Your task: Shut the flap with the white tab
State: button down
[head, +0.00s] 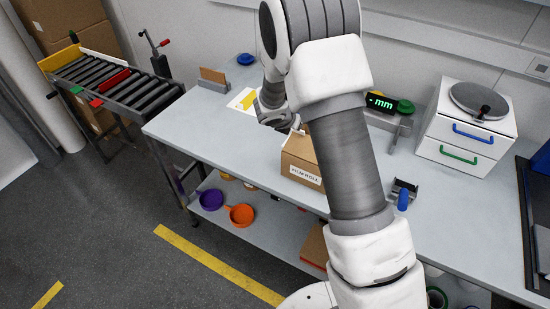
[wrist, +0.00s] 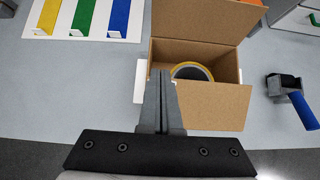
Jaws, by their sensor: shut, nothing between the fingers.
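An open cardboard box (wrist: 208,108) stands on the bench in front of my gripper (wrist: 160,75). In the wrist view one brown flap (wrist: 205,20) stands up at its far side, and a roll with a yellow rim (wrist: 192,72) sits inside. A white tab (wrist: 140,82) shows at the box's left edge, partly behind my fingers. My gripper is shut and empty, its fingers over the box's left near part; I cannot tell whether they touch it. In the head view the box (head: 298,160) bears a "FILM ROLL" label and is partly hidden by my arm.
A sheet with yellow, blue and green strips (wrist: 83,18) lies left of the box. A blue-handled holder (wrist: 295,100) stands to its right. A white drawer unit (head: 465,130) stands at the bench's right. The bench (head: 215,140) is clear left of the box.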

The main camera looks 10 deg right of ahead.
jog(key=shift+b+x, duration=0.95)
jog(key=shift+x, duration=0.5)
jog(key=shift+r, duration=0.15)
dwell(0.3)
